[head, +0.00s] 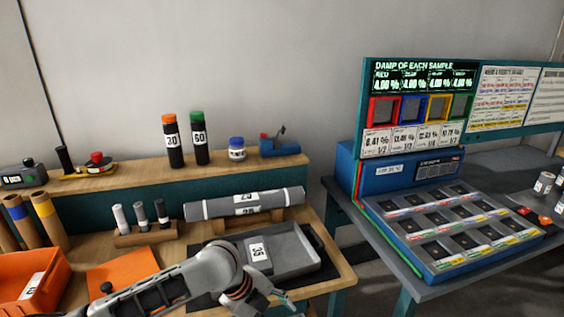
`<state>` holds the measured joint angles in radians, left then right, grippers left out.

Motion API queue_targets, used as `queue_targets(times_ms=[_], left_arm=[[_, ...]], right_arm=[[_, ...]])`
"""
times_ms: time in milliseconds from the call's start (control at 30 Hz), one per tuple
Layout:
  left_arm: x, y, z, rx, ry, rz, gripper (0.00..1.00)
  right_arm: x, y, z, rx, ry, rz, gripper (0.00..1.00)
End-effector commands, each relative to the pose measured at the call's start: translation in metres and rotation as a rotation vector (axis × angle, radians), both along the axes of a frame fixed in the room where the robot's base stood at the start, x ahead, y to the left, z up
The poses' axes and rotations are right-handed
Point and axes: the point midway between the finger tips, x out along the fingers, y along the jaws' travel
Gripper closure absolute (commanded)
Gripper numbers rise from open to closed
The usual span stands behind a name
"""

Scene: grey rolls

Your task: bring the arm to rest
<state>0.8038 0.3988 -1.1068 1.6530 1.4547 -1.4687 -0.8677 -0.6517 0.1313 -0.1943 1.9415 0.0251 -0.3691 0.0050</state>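My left arm comes in from the bottom left, low over the front of the wooden bench. Its gripper (284,299) is at the bottom edge of the head view, in front of the grey tray (290,268). The fingers are small and partly hidden, so I cannot tell whether they are open or shut. No held thing shows. My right gripper is out of view. A long grey roll (222,208) with white labels lies on a wooden stand behind the tray.
An orange bin (50,289) and orange board (124,268) are at left. A rack (146,235) holds small cylinders. Bottles (173,145) stand on the back shelf. A blue compartment panel (410,215) is on the right table (395,268), across a gap from the bench.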

Motion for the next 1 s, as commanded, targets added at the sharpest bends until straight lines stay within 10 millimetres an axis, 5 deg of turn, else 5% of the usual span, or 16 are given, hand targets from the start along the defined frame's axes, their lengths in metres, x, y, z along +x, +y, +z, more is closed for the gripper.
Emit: queue_targets(times_ms=[200,467,667,1000], left_arm=[[-0.021,-0.037,-0.028,-0.245,0.077,0.318,0.45],[-0.033,-0.029,-0.057,-0.492,0.158,0.736,0.45],[-0.049,0.015,-0.085,-0.638,0.194,1.063,0.45],[-0.120,0.138,-0.137,-0.770,0.145,1.540,0.45]], right_arm=[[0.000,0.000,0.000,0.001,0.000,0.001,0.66],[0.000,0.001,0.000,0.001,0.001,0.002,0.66],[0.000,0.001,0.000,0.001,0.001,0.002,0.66],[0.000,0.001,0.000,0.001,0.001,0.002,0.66]])
